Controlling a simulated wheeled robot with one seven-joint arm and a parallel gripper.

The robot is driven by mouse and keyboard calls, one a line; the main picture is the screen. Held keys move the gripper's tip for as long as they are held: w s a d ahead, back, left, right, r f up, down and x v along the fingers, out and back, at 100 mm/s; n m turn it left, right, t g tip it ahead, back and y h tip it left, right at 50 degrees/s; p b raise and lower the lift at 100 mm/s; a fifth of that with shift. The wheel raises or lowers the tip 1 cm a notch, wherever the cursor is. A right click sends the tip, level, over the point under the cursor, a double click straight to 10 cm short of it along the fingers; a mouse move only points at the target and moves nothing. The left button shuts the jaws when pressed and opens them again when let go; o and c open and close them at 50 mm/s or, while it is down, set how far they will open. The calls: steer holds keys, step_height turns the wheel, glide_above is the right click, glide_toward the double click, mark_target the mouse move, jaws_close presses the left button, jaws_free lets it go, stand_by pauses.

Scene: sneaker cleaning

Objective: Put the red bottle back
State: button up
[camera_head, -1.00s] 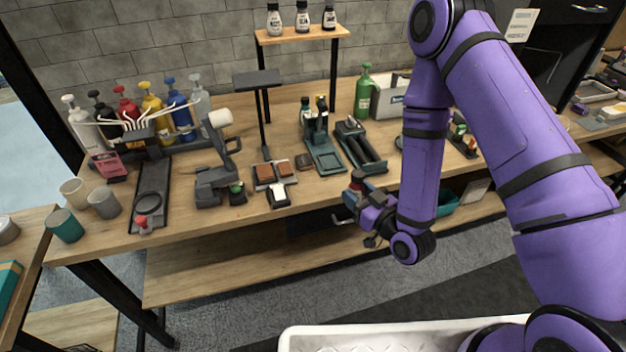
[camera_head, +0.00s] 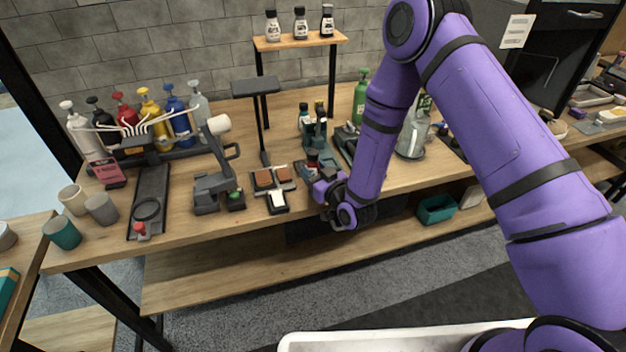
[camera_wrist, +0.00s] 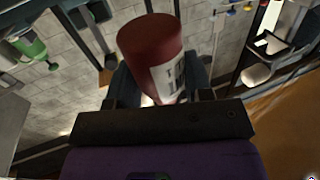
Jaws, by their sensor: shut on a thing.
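The red bottle (camera_wrist: 150,45) fills the middle of the wrist view, dark red with a white label. My gripper (camera_wrist: 157,97) is shut on it, and the bottle looks tilted there. In the head view my gripper (camera_head: 318,172) is at the front of the workbench, just right of the small brush blocks. The held bottle (camera_head: 312,157) shows small at its fingers, partly hidden by them. Behind it stands a dark teal rack (camera_head: 318,135) with small dark bottles (camera_head: 303,112). My gripper hides part of the rack's front, and I cannot tell whether the bottle touches it.
Brush blocks (camera_head: 272,178) and a grey scanner-like tool (camera_head: 212,185) lie left of my gripper. A lamp-like stand (camera_head: 263,125) rises behind. A green bottle (camera_head: 361,97) stands back right. A white bin (camera_head: 400,338) is in front.

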steer(key=shift+w+a+f, duration=0.2)
steer(key=shift+f, duration=1.55)
steer(key=shift+f, duration=0.1)
steer(key=shift+f, duration=0.15)
steer(key=o, duration=1)
steer(key=shift+o, duration=0.2)
